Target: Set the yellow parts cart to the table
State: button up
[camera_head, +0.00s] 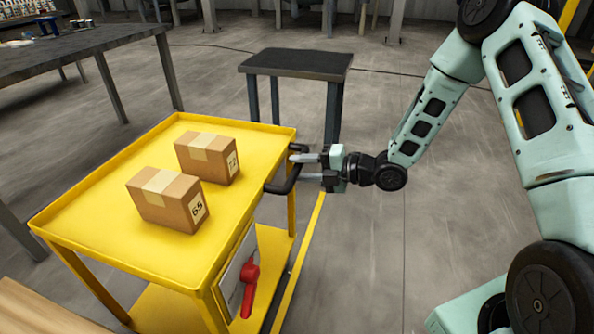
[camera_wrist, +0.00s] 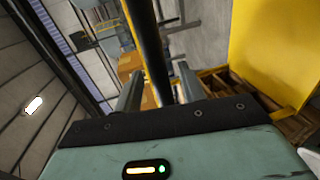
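The yellow parts cart (camera_head: 101,210) stands left of my arm in the head view, with two cardboard boxes on its top tray. Its black handle (camera_head: 286,184) sticks out from the right side. My gripper (camera_head: 301,167) is at this handle, with its two fingers pointing left. In the wrist view the black handle bar (camera_wrist: 149,45) runs between the two spread fingers (camera_wrist: 160,92), with gaps seen beside it. A long dark table (camera_head: 75,50) stands at the upper left, apart from the cart. A small dark table (camera_head: 297,63) stands behind the cart.
The cardboard boxes (camera_head: 167,199) and (camera_head: 207,157) sit near the tray's middle. A red-handled item (camera_head: 249,288) hangs on the cart's side. A yellow floor line (camera_head: 304,250) runs beside the cart. A wooden surface (camera_head: 40,310) is at the lower left.

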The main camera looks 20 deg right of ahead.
jog(key=shift+x, duration=0.8)
